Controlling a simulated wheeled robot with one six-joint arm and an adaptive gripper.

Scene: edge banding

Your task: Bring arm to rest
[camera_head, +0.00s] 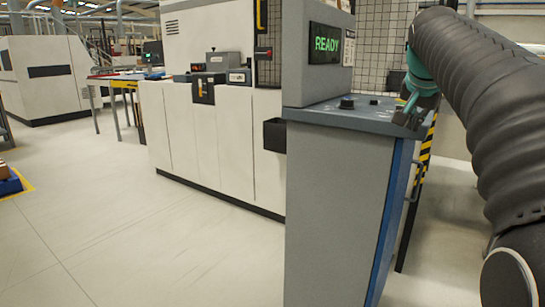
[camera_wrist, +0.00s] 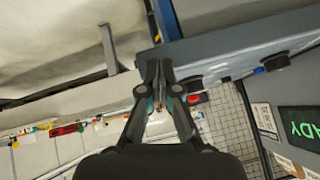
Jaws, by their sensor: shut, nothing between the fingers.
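My gripper (camera_wrist: 158,68) shows in the wrist view with its two fingers together, shut and empty. In the head view my gripper (camera_head: 408,112) hangs at the end of my arm, over the right part of the console top. The console (camera_head: 335,210) is a grey cabinet with a blue edge and a sloped control top. The control top also shows in the wrist view (camera_wrist: 225,50), close beyond the fingertips. I cannot tell whether the fingers touch it. A dark knob (camera_head: 347,102) sits on the control top, left of my gripper. A screen (camera_head: 325,44) reads READY in green.
A long white machine (camera_head: 215,145) runs behind and left of the console. A black bin (camera_head: 275,135) hangs beside the console. A yellow-black striped post (camera_head: 424,150) stands at the right. The floor (camera_head: 130,220) at the left front is clear. A blue crate (camera_head: 8,184) lies far left.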

